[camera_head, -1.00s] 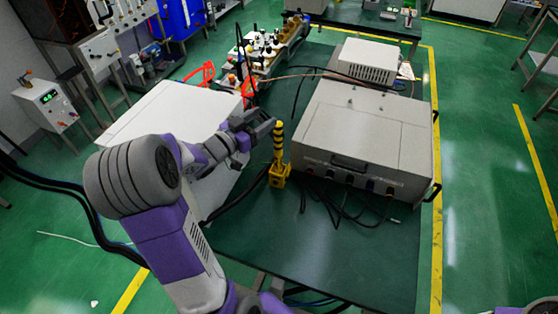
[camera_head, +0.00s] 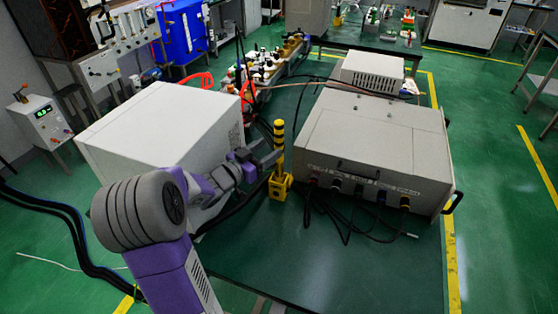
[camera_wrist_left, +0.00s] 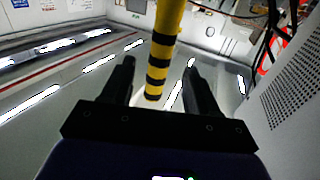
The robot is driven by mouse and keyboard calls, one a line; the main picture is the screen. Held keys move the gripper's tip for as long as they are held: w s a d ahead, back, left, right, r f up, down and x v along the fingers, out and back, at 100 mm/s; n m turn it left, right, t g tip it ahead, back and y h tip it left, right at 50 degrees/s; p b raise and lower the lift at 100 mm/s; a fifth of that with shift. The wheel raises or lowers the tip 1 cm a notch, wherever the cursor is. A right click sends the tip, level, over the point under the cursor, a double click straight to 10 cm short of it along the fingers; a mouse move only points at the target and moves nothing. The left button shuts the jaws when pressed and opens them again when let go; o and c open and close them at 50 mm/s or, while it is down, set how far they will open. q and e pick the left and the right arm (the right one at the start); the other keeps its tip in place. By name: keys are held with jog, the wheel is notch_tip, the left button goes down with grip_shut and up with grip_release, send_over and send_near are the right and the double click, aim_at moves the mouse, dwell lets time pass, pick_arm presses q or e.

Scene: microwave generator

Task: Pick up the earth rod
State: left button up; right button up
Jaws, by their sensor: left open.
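The earth rod (camera_head: 279,145) is a yellow rod with black bands. It stands upright in a yellow block-shaped holder (camera_head: 281,188) on the green table. My left gripper (camera_head: 268,158) is at the left side of the rod, about mid-height, with its fingers pointing toward it. In the left wrist view the two dark fingers (camera_wrist_left: 160,78) are apart, and the striped rod (camera_wrist_left: 158,62) shows in the gap between them. I cannot tell whether a finger touches the rod. My right gripper is not in view.
A large white box (camera_head: 160,125) stands close to the left of my gripper. A grey instrument case (camera_head: 375,140) stands right of the rod, with black cables (camera_head: 345,215) in front. The green table (camera_head: 330,275) is clear toward the front.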

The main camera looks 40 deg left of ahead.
aim_at(276, 144)
pick_arm(q)
jog(key=w, duration=0.5)
jog(key=shift+w+d+b, duration=0.25)
jog(key=shift+w+b, duration=0.1)
jog(key=shift+b, duration=0.05)
grip_shut()
